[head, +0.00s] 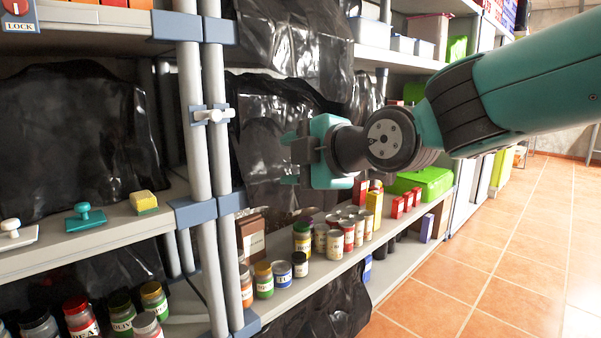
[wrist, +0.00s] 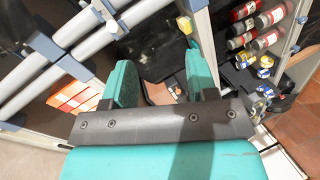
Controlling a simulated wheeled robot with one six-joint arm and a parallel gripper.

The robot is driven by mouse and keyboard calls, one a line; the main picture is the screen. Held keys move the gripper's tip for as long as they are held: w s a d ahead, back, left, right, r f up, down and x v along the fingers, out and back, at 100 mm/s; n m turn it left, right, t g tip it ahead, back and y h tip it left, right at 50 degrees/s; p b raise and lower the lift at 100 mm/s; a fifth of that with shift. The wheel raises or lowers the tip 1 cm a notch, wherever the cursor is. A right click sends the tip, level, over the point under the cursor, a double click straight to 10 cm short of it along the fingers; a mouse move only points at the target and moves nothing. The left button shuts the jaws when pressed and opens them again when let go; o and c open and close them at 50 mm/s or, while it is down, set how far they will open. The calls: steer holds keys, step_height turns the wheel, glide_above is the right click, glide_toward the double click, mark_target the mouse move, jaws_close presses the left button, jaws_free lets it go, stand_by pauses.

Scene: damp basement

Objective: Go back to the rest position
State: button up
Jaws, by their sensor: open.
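My gripper (head: 290,160) is at the end of my teal arm, in the middle of the head view. It points left, in front of black plastic sheeting and above the lower shelf of jars and cans. In the wrist view the two teal fingers of my gripper (wrist: 158,80) stand apart with nothing held between them. The gripper is open and empty. It appears apart from the shelf posts, though the exact distance cannot be told.
Grey shelf posts (head: 203,150) stand left of my gripper, with a white latch (head: 212,115). A yellow sponge (head: 143,201) and a teal-handled tool (head: 85,216) lie on the left shelf. Cans (head: 335,243) and a green bin (head: 425,183) fill the lower shelf. The tiled floor (head: 500,270) at right is clear.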

steer(key=s+d+f+m+g+h, duration=0.2)
steer(key=s+d+f+m+g, duration=0.1)
steer(key=s+d+f+m, duration=0.4)
steer(key=s+d+f+m+g+h, duration=0.25)
steer(key=s+d+m+g, duration=0.2)
steer(key=s, duration=0.55)
steer(key=s+d+f+m+g+h, duration=0.2)
steer(key=s+d+f+m, duration=0.35)
steer(key=s, duration=0.25)
step_height(320, 180, up, 17)
steer(key=p, duration=1.6)
steer(key=shift+s+d, duration=0.15)
steer(key=shift+d, duration=0.3)
